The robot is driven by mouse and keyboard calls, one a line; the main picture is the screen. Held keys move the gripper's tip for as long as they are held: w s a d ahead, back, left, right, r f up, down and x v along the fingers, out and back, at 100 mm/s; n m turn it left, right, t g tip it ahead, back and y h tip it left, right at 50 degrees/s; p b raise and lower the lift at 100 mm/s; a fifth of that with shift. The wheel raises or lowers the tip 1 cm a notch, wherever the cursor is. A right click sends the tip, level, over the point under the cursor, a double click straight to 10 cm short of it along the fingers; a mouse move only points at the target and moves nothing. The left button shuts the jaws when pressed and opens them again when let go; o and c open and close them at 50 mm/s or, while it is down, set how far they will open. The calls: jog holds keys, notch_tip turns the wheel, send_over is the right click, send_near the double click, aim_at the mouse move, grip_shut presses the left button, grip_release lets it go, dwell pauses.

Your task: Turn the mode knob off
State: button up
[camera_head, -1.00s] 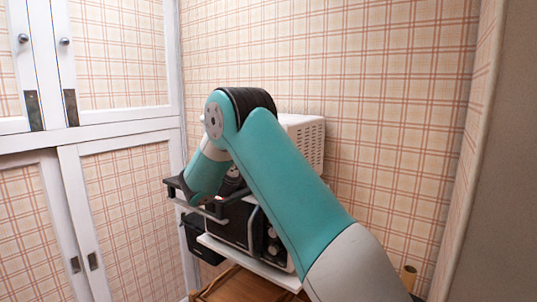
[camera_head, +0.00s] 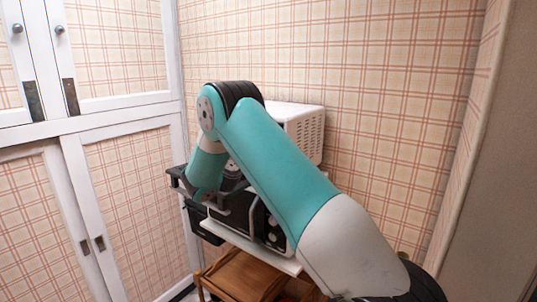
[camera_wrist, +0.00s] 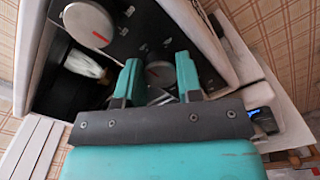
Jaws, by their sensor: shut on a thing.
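The appliance is a white box with a dark front, partly hidden by my arm in the head view; its white casing (camera_head: 300,128) shows behind the arm. The other knob (camera_wrist: 88,22) is up and to the left, clear of the fingers. I cannot tell from the pictures which one is the mode knob. The fingers are hidden in the head view.
The appliance stands on a white shelf (camera_head: 262,250), with a brown wooden piece (camera_head: 240,275) below. A white-framed cupboard (camera_head: 125,200) stands at the left. Plaid wall (camera_head: 400,90) is close behind. A pale object (camera_wrist: 85,65) shows beside the panel in the wrist view.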

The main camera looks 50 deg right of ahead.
dwell(0.4)
jog(key=o, duration=0.9)
jog(key=shift+f+b, duration=0.1)
jog(key=shift+b, duration=0.2)
